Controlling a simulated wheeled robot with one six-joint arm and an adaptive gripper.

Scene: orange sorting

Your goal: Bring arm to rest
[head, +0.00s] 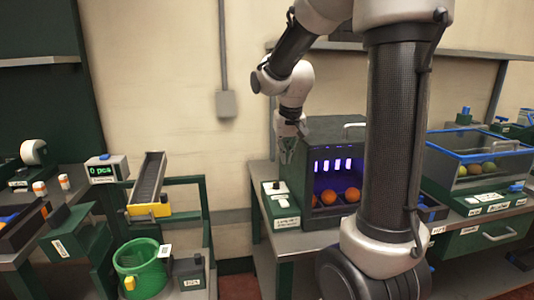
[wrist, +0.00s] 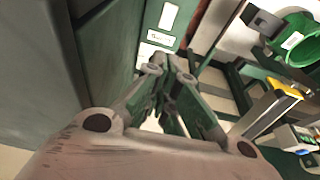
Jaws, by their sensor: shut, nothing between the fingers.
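My gripper (wrist: 168,100) shows in the wrist view with its fingers together and nothing between them. In the head view my gripper (head: 287,152) hangs at the end of my bent arm, beside the left side of the dark green inspection box (head: 334,128). Part of the fingers is hard to make out against the box in the head view. A large dark green surface fills the left of the wrist view, close to the gripper.
Oranges (head: 328,197) sit in the purple-lit box. A green bucket (head: 140,262) and a sloped chute (head: 149,180) stand at left. A blue-rimmed crate (head: 478,160) with fruit is at right. A gap separates the left stand from the box's table.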

